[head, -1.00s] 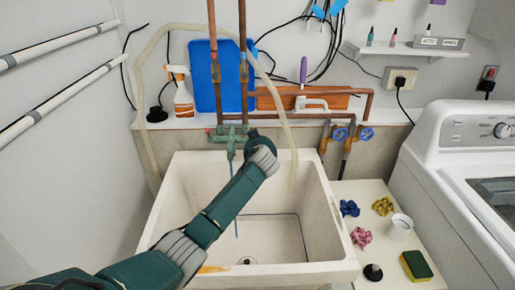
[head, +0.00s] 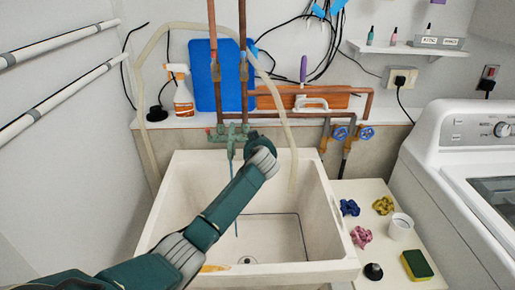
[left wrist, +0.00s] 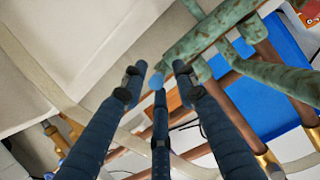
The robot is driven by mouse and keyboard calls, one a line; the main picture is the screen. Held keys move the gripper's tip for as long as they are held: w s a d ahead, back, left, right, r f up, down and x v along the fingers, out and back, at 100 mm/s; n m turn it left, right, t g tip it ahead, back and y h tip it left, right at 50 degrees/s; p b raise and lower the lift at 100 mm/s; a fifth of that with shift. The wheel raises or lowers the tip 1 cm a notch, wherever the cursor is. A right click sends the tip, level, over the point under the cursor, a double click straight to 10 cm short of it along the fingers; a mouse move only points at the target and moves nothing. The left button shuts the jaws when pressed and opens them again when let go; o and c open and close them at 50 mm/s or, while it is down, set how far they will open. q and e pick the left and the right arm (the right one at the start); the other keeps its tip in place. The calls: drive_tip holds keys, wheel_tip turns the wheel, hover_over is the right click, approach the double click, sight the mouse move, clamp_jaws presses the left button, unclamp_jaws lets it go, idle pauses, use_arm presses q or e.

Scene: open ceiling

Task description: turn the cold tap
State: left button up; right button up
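A weathered green tap fitting (head: 229,134) is mounted above the white sink, below two copper pipes. It has a reddish end at its left. A thin blue stream or line (head: 236,190) hangs below its spout. My left gripper (head: 254,138) is at the right end of the fitting and hides the handle there. In the left wrist view my left gripper (left wrist: 158,74) has its fingers spread, with green tap parts (left wrist: 212,32) just beyond them. A light blue round spot lies between the fingertips; I cannot tell whether it is the cold tap's handle. My right gripper is not in view.
The white sink (head: 165,215) is under my left arm. Two blue valve wheels (head: 367,133) are on pipes to the right. A spray bottle (head: 181,92) and a blue board (head: 205,100) stand behind. A hose (head: 290,150) hangs into the sink beside the gripper.

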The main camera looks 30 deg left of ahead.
use_arm(q)
drive_tip(key=v, duration=1.1)
drive_tip(key=shift+s, duration=0.3)
drive_tip(key=shift+d, duration=0.1)
